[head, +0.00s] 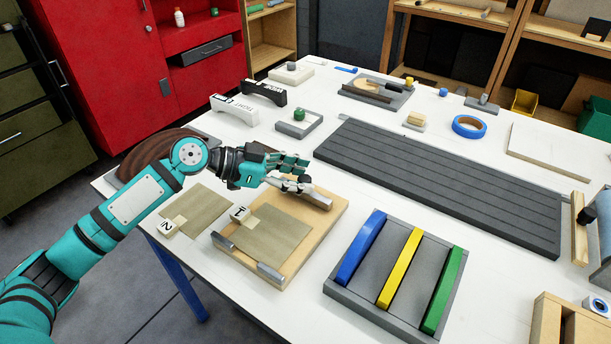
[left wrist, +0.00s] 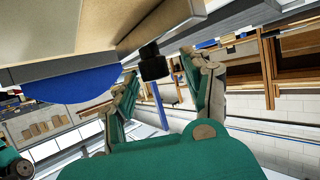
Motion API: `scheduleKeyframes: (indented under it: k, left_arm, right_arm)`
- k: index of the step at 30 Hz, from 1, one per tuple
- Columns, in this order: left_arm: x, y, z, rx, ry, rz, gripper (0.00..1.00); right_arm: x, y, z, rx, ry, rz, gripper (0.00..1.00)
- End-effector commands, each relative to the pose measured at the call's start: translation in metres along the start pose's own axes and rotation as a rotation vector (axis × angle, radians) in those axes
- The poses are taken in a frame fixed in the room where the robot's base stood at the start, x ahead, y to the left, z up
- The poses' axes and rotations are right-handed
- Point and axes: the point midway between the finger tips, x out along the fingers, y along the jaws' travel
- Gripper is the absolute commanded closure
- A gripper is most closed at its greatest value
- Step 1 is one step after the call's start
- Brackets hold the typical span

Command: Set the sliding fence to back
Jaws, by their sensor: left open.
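My left gripper (head: 298,174) is open over the back edge of a light wooden board (head: 336,212) on the table. A wooden bar (head: 318,198), which looks like the sliding fence, lies along that edge, partly hidden by the fingers. In the left wrist view, the open fingers (left wrist: 160,70) stand on either side of a small black knob (left wrist: 153,63) below a wooden edge. I cannot tell whether they touch it. A veneer sheet marked 1 (head: 268,232) lies on the board, with grey metal stops (head: 271,272) at its front edge. My right gripper is not in view.
A second veneer sheet (head: 203,209), marked 2, lies left of the board. A grey tray (head: 350,300) with blue, yellow and green strips stands to the right. A dark slatted panel (head: 440,180) lies behind. Black and white TIGHT-marked pieces (head: 234,110) stand at the back left.

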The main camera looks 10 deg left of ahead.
Motion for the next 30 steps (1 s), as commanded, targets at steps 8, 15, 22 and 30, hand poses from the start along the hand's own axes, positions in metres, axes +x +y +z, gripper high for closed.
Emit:
scheduleKeyframes:
  k: [8,15,22,30]
  left_arm:
    - [-0.06,0.0,0.001,0.0,-0.003,-0.002,0.49]
    - [-0.095,-0.001,0.001,-0.001,0.0,-0.002,0.49]
    - [-0.103,0.0,-0.001,0.001,0.001,-0.001,0.49]
    - [-0.103,-0.001,-0.001,0.001,0.001,-0.001,0.49]
  right_arm:
    - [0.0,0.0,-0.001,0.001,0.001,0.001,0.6]
    - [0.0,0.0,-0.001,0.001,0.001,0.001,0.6]
    - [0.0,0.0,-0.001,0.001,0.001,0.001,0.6]
    - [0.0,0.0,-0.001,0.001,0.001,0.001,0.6]
